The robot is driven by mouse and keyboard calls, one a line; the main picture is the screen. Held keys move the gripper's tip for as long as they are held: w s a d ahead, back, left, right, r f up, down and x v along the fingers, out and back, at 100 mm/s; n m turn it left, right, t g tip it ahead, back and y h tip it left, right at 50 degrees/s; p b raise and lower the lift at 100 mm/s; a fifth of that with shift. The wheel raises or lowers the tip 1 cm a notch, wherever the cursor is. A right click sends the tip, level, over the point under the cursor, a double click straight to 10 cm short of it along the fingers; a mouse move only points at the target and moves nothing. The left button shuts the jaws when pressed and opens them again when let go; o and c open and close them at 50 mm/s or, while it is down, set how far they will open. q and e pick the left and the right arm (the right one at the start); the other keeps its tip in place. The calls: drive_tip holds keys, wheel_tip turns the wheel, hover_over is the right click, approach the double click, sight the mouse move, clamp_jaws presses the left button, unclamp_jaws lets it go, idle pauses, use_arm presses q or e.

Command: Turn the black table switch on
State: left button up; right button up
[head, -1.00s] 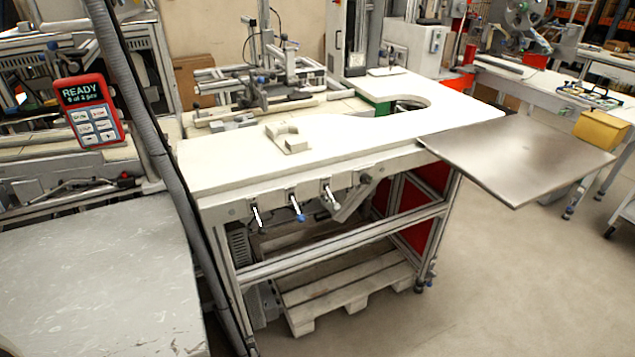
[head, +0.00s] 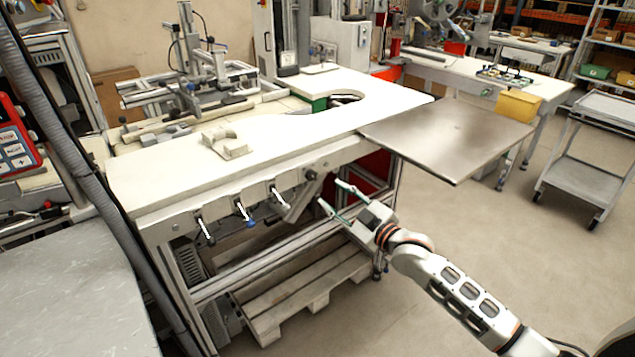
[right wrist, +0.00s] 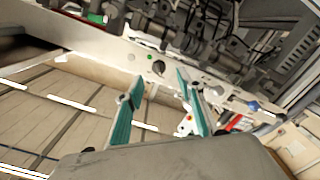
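The black table switch (head: 310,174) is a small dark round knob on the front rail of the white table (head: 160,180), near the rail's right end. In the right wrist view the knob (right wrist: 158,67) sits on the pale rail beside a small green dot. I cannot tell its setting. My right gripper (head: 331,194) is open and empty, a little right of and below the knob, apart from it. Its two teal fingers (right wrist: 159,77) point towards the rail, with the knob showing between and beyond their tips. My left gripper is not in view.
Several levers (head: 243,211) hang under the table's front edge, left of the knob. A metal plate (head: 445,135) juts out at the table's right. A wooden pallet (head: 300,290) lies below. The floor on the right is clear up to a grey cart (head: 590,150).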

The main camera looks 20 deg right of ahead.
sight(315, 179)
drive_tip(key=x, duration=0.4)
drive_tip(key=b+x, duration=0.1)
drive_tip(key=x, duration=0.3)
drive_tip(key=shift+d+r, duration=0.1)
drive_tip(key=shift+r, duration=0.1)
clamp_jaws()
